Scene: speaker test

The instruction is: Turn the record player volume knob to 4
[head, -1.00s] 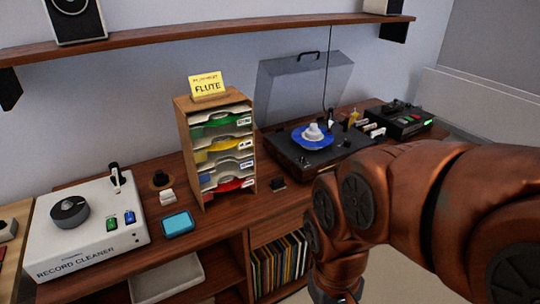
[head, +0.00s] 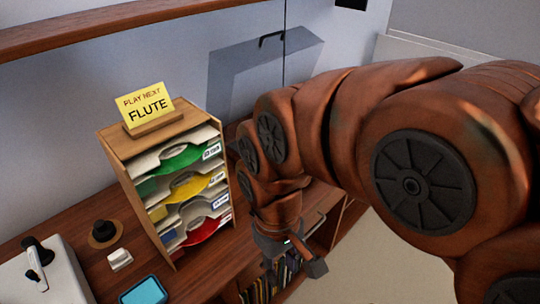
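The record player's raised translucent lid (head: 262,75) stands against the wall in the head view. The player's deck and its volume knob are hidden behind my copper arm. My gripper (head: 292,262) hangs below the arm's wrist, in front of the desk's front edge and above the record shelf. Its dark fingers look spread apart, with nothing seen between them.
A wooden rack (head: 140,185) with colored record sleeves stands left of my arm, topped by a yellow "PLAY NEXT FLUTE" card (head: 146,104). A blue pad (head: 145,292) and the white record cleaner (head: 50,285) are lower left. Floor is open at right.

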